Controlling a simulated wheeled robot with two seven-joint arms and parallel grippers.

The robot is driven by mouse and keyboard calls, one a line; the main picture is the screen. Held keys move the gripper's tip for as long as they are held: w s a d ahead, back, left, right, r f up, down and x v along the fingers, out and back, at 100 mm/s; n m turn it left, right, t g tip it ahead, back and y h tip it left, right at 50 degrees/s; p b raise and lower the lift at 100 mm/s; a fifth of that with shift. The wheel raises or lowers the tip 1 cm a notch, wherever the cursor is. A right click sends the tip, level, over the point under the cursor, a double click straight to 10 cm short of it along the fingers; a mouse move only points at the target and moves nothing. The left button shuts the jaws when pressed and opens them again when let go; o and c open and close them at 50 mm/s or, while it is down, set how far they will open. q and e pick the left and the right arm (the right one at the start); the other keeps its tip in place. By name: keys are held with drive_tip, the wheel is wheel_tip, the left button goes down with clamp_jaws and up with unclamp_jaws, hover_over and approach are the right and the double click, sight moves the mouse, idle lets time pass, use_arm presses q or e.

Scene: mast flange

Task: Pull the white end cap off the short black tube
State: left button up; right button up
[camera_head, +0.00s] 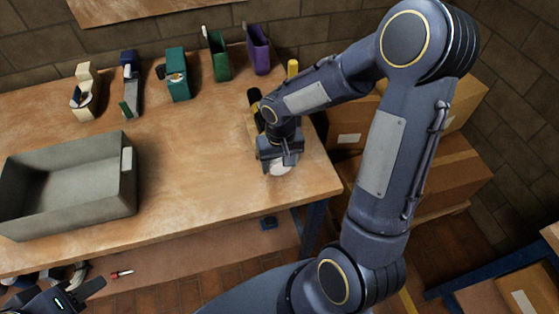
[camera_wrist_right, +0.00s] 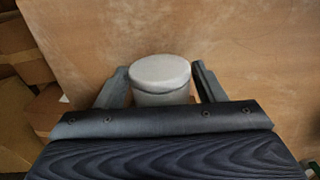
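The white end cap (camera_wrist_right: 160,72) shows in the right wrist view as a pale round piece between the two fingers of my right gripper (camera_wrist_right: 160,86). The fingers flank it, with a narrow gap at its right side; contact on the left is unclear. In the head view the cap (camera_head: 281,168) shows as a white patch just below my right gripper (camera_head: 279,157). The short black tube is not clearly visible; the gripper and arm cover that spot. My left gripper (camera_head: 84,283) is at the lower left, fingers apart and empty, away from the table.
A grey bin (camera_head: 70,200) stands on the left of the wooden table (camera_head: 200,185). Several coloured holders, such as a purple one (camera_head: 257,50), line the back. A black-and-yellow piece (camera_head: 254,97) stands beside my right wrist. Cardboard boxes (camera_head: 440,170) are right of the table.

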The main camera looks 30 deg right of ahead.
sight(285, 192)
drive_tip(key=c, duration=0.6)
drive_tip(key=shift+s+a+b, duration=0.2)
drive_tip(key=shift+s+b, duration=0.05)
drive_tip(key=shift+s, duration=0.65)
drive_tip(key=shift+s+a+b, duration=0.2)
drive_tip(key=shift+s+a, duration=0.05)
drive_tip(key=shift+s, duration=0.65)
drive_tip(key=shift+s+a+b, duration=0.2)
drive_tip(key=shift+s+b, duration=0.05)
drive_tip(key=shift+s, duration=0.65)
drive_tip(key=shift+c, duration=0.2)
